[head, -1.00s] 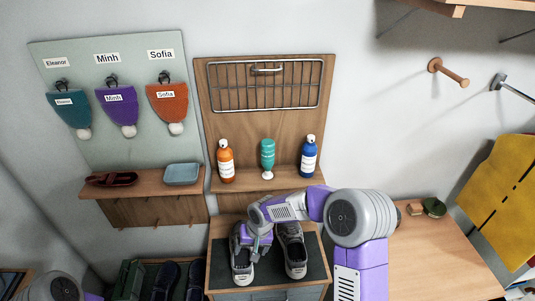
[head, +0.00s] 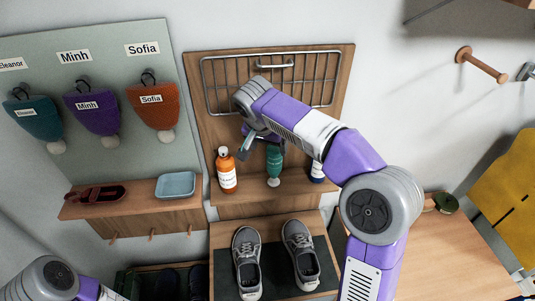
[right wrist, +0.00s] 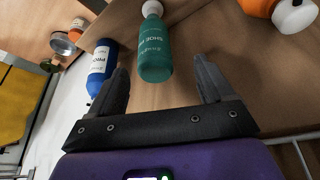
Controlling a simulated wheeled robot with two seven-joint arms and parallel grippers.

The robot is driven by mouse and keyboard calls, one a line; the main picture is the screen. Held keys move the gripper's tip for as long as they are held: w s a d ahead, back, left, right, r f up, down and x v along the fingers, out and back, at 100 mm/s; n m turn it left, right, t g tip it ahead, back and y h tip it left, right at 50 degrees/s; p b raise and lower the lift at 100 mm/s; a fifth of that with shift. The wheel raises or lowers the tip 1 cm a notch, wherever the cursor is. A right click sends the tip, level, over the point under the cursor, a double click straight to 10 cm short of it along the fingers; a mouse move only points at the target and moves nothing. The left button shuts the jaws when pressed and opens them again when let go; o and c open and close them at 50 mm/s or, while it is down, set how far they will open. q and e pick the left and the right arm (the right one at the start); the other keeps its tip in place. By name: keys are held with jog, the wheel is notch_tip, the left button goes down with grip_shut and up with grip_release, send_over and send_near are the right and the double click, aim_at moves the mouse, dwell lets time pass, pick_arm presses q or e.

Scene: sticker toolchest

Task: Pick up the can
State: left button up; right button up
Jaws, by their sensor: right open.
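The teal can (head: 274,163), with a white cap at its lower end, stands on the small wooden shelf between an orange bottle (head: 226,172) and a blue bottle (head: 317,171). My right gripper (head: 260,138) is above and beside the can, partly hiding its top. In the right wrist view the open gripper (right wrist: 160,76) has one finger on each side of the can's (right wrist: 155,52) near end, with gaps visible; its label partly reads "SHOE". The blue bottle (right wrist: 101,66) is close outside the left finger. My left gripper is out of view.
A wire rack (head: 270,82) is fixed to the board above the shelf. Grey shoes (head: 247,262) stand on the dark mat below. A blue tray (head: 175,185) lies on the left shelf, under hanging beanies (head: 153,103). The bench (head: 440,260) at right is mostly bare.

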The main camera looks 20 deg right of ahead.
aim_at(274, 156)
jog(key=x, duration=0.4)
jog(key=d+x, duration=0.1)
jog(key=x, duration=0.2)
jog(key=shift+s, duration=0.2)
jog(key=shift+a, duration=0.1)
